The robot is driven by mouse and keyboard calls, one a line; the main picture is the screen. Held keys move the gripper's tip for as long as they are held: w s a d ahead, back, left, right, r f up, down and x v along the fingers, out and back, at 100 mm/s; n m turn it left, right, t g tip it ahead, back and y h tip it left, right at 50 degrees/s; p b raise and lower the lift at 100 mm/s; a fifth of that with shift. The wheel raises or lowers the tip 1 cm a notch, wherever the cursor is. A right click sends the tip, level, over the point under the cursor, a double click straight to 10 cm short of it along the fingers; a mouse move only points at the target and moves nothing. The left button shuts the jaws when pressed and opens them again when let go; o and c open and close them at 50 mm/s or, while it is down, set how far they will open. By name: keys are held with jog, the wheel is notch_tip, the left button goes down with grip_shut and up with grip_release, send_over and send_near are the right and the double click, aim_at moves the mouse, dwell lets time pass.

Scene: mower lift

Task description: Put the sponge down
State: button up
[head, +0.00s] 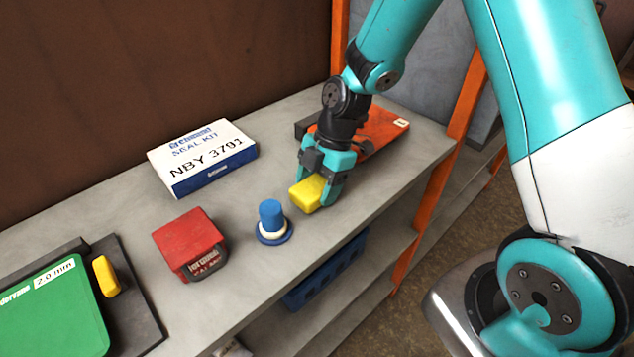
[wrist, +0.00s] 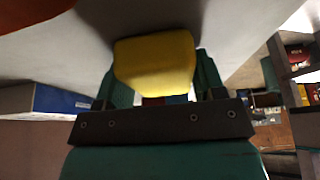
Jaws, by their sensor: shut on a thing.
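A yellow sponge (head: 307,193) is held between the fingers of my gripper (head: 322,186) in the head view. My gripper is shut on it, low over the right part of the grey shelf top (head: 350,205). Whether the sponge touches the shelf is hard to tell. In the wrist view the sponge (wrist: 155,64) sits between the two teal fingers of my gripper (wrist: 155,85).
A blue-and-white knob-like part (head: 272,222) stands just left of the sponge. A red box (head: 190,243), a white seal kit box (head: 203,158) and a green case (head: 55,310) are farther left. An orange tool (head: 378,130) lies behind my gripper. The shelf's front edge is near.

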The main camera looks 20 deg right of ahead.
jog(key=o, duration=0.6)
jog(key=shift+f, duration=0.15)
jog(key=o, duration=0.5)
jog(key=shift+c, duration=0.2)
